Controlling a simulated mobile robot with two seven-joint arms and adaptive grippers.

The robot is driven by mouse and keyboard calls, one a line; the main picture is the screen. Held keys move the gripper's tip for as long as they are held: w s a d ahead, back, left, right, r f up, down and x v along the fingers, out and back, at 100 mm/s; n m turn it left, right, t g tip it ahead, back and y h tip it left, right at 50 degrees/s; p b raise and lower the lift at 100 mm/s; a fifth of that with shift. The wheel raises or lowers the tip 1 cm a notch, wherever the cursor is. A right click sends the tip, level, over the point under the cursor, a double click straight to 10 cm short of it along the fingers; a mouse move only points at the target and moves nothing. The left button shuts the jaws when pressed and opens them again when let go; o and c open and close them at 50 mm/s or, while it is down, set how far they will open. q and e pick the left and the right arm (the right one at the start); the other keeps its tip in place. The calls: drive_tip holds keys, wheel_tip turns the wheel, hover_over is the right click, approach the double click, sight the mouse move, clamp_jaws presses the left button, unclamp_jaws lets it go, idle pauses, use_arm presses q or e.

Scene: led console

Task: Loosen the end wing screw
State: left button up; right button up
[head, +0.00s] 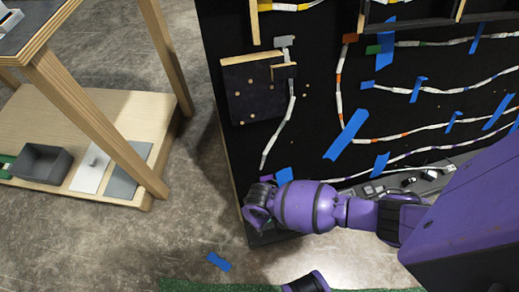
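My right arm comes in from the right, and its gripper (259,207) is at the lower left corner of the black panel (318,110). The gripper is seen from behind and above, so I cannot tell whether its fingers are open or shut, or whether they touch anything. I cannot pick out the end wing screw; it may be hidden behind the gripper or too small to see. A small purple piece (266,178) and blue tape (284,175) show on the panel just above the gripper. My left gripper cannot be made out.
White cable strips with coloured ends and blue tape run across the panel. A dark square board (254,95) is fixed at its upper left. A wooden table (130,108) with a grey bin (42,164) on its lower shelf stands at left.

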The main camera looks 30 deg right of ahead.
drive_tip(key=m+b, duration=0.1)
drive_tip(key=m, duration=0.1)
drive_tip(key=f+m, duration=0.1)
drive_tip(key=m, duration=0.2)
drive_tip(key=shift+b, duration=0.4)
drive_tip(key=shift+f+m, duration=0.2)
drive_tip(key=shift+m, duration=0.4)
drive_tip(key=shift+f+b, duration=0.85)
drive_tip(key=shift+f, duration=0.8)
clamp_jaws()
